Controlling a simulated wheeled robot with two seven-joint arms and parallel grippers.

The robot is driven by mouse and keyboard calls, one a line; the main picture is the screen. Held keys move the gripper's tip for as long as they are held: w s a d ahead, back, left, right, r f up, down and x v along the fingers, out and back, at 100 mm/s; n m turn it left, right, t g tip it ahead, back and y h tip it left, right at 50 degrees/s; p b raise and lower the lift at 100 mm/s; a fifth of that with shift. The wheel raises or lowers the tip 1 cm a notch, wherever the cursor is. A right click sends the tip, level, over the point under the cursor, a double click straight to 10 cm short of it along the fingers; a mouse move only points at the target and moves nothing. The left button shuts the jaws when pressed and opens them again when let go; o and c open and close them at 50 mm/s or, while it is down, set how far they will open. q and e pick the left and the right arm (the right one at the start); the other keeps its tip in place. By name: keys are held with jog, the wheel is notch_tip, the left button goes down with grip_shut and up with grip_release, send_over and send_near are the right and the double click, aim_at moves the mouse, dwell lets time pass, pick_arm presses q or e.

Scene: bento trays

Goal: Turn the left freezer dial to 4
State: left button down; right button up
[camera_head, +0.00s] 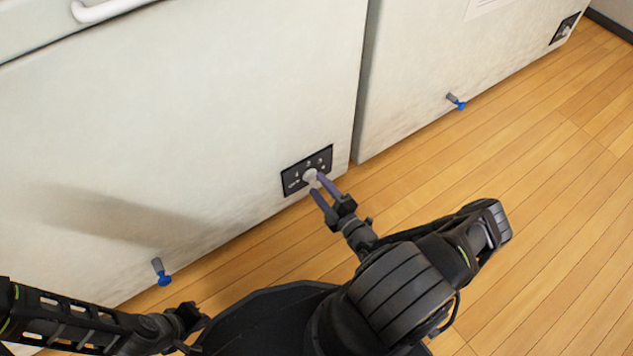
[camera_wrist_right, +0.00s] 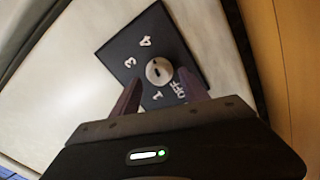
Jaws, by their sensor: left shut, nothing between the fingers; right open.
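The left freezer (camera_head: 190,110) is a large off-white chest with a black dial panel (camera_head: 323,160) low at its right end. The pale round dial (camera_head: 310,176) sits on this panel. In the right wrist view the dial (camera_wrist_right: 158,71) has a small dark mark, but I cannot tell which number it points to. OFF, 1, 3 and 4 are readable around it. My right gripper (camera_head: 317,184) is open at the dial, one finger to either side; contact is unclear. My left gripper (camera_head: 190,320) is shut and empty at the lower left, away from the panel.
A second freezer (camera_head: 440,70) stands to the right with its own dial panel (camera_head: 564,29). Blue-tipped drain taps (camera_head: 162,273) (camera_head: 457,102) stick out low on both fronts. The wooden floor (camera_head: 540,200) at the right is clear.

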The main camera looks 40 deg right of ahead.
jog(key=s+p, duration=0.1)
jog(key=s, duration=0.4)
jog(key=shift+s, duration=0.3)
jog(key=shift+r, duration=0.1)
